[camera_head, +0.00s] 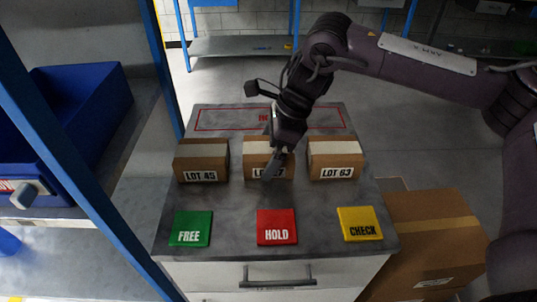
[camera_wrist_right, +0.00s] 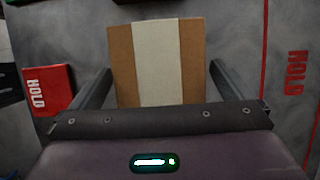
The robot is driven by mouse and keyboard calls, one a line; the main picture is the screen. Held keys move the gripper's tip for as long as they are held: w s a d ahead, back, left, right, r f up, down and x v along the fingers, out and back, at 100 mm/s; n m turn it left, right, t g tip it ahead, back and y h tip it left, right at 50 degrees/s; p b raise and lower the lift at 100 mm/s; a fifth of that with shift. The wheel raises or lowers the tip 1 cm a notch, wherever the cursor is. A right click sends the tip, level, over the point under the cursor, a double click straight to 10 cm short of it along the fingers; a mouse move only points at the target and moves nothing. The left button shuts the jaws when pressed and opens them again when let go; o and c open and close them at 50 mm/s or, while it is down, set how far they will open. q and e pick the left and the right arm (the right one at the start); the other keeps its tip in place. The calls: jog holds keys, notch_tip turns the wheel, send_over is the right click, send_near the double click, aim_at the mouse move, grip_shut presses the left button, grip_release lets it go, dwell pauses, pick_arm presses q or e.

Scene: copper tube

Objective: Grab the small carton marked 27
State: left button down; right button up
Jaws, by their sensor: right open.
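The small carton marked LOT 27 (camera_head: 256,172) stands upright in the middle of a row of three on the grey cabinet top; its label is partly hidden by my right gripper. My right gripper (camera_head: 272,165) is open and points down over this carton. In the right wrist view the carton's top (camera_wrist_right: 156,60), brown with a pale tape strip, lies between the two open fingers (camera_wrist_right: 156,85), with a gap showing on each side. My left gripper is not in view.
Carton LOT 45 (camera_head: 201,160) stands to the left and LOT 63 (camera_head: 334,159) to the right. Green FREE (camera_head: 191,226), red HOLD (camera_head: 277,224) and yellow CHECK (camera_head: 359,222) tiles lie in front. A blue bin (camera_head: 85,115) sits on the left shelf; a large box (camera_head: 435,235) stands right.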

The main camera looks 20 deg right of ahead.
jog(key=shift+x, duration=0.95)
jog(key=shift+f, duration=0.15)
jog(key=c, duration=1.1)
jog(key=shift+c, duration=0.7)
